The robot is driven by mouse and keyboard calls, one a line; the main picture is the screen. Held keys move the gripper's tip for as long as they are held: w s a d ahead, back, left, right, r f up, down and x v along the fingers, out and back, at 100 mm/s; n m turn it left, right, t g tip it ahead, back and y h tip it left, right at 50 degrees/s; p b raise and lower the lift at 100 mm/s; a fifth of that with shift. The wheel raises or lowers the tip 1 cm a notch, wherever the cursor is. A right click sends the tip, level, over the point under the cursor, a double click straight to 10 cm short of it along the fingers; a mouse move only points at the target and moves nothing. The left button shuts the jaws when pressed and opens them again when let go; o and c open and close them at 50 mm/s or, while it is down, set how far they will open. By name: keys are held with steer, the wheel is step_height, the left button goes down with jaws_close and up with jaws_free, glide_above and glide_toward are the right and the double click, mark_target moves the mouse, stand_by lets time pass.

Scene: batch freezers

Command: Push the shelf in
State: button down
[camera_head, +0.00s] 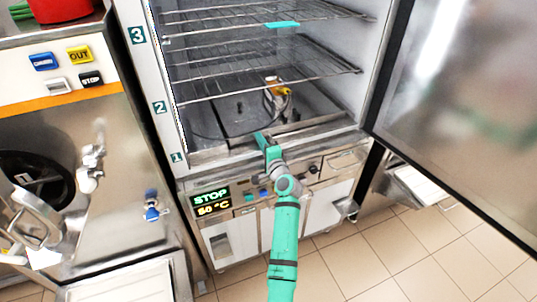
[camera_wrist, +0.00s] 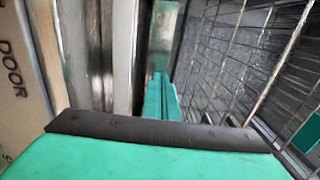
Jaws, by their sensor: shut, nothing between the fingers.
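The open cabinet (camera_head: 352,100) holds wire shelves. The lower wire shelf (camera_head: 225,88) is level with the mark 2. The upper wire shelf (camera_head: 210,26) is near the mark 3 and carries a teal tab (camera_head: 282,24). I cannot tell how far either shelf sticks out. My gripper (camera_head: 262,141) is shut and empty, in front of the cabinet's bottom opening and below the lower shelf. In the wrist view my gripper (camera_wrist: 163,97) points ahead beside wire bars (camera_wrist: 235,60) on the right, with a gap between them. A teal piece (camera_wrist: 306,134) shows behind the bars.
The cabinet door (camera_head: 460,90) stands open at the right. A control panel (camera_head: 212,202) is below the opening. A steel machine (camera_head: 90,140) with a tap stands at the left. A yellow-and-white item (camera_head: 276,90) is on the cabinet floor. The tiled floor (camera_head: 400,255) is clear at the front right.

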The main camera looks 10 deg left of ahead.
steer(key=v, duration=1.3)
steer(key=s+d+f+n+h, duration=0.1)
steer(key=s+d+f+h, duration=0.3)
steer(key=s+f, duration=0.8)
steer(key=s+d+f+n+h, duration=0.3)
steer(key=s+f, duration=0.5)
steer(key=s, duration=0.8)
steer(key=s+d+r+n+h, duration=0.1)
steer(key=s+r+n, duration=0.2)
steer(key=s, duration=1.1)
steer(key=s+d+r+n+h, duration=0.1)
steer(key=s+r+n, duration=0.3)
steer(key=s, duration=1)
step_height(320, 180, up, 3)
steer(key=shift+d+r+n+h, duration=0.2)
steer(key=shift+r+n+h, duration=0.05)
steer(key=shift+n+h, duration=0.05)
steer(key=shift+w+d, duration=0.1)
